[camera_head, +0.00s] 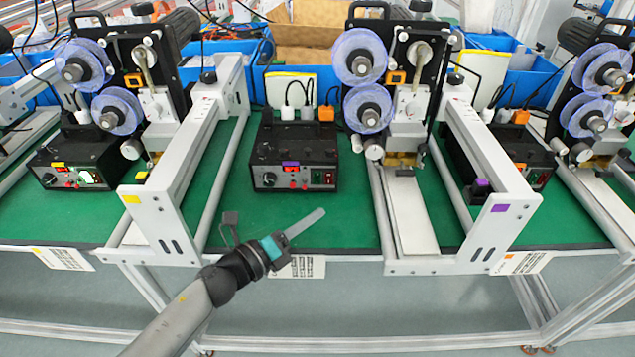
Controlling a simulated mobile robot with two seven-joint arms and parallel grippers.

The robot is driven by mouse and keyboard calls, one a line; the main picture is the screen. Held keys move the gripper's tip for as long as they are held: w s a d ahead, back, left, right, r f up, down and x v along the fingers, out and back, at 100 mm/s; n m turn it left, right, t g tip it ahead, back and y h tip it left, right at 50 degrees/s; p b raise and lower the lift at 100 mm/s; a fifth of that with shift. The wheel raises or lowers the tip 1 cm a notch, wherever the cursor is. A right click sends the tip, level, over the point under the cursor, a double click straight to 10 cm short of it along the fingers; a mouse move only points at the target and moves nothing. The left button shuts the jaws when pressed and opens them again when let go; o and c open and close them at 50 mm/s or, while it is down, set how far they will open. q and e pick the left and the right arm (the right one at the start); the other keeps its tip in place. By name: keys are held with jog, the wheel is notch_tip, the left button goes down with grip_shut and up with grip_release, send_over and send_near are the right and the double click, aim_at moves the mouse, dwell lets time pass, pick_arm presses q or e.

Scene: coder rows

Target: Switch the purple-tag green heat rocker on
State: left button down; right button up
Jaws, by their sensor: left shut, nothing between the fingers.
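The purple-tag control box (265,150) is black and stands on the green mat in the middle. Its purple tag (290,163) is at the top of the front panel, above a small red display. A dark green rocker (316,177) is at the right of this panel, with another greenish switch (329,178) beside it. They are too small to tell their positions. My left gripper (316,215) is shut and empty, its grey fingers pointing up and right. In the picture it is below the panel, apart from the rocker. My right gripper is not in view.
A yellow-tag box (75,155) stands at left and an orange-tag box (520,155) at right, partly behind a white frame. White frames (165,200) and a reel machine (400,100) flank the middle box. The green mat (345,225) before it is clear.

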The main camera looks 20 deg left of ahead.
aim_at(317, 178)
pick_arm(q)
jog(key=w+b, duration=0.1)
jog(key=w, duration=0.1)
jog(key=w+a+f, duration=0.1)
jog(key=w, duration=0.1)
jog(key=w+b, duration=0.1)
jog(key=w, duration=0.1)
jog(key=shift+w+a+f+b, duration=0.15)
jog(key=shift+a+b, duration=0.15)
jog(key=shift+a, duration=0.1)
jog(key=shift+w+a+b, duration=0.2)
jog(key=shift+w+b, duration=0.1)
jog(key=shift+w, duration=0.55)
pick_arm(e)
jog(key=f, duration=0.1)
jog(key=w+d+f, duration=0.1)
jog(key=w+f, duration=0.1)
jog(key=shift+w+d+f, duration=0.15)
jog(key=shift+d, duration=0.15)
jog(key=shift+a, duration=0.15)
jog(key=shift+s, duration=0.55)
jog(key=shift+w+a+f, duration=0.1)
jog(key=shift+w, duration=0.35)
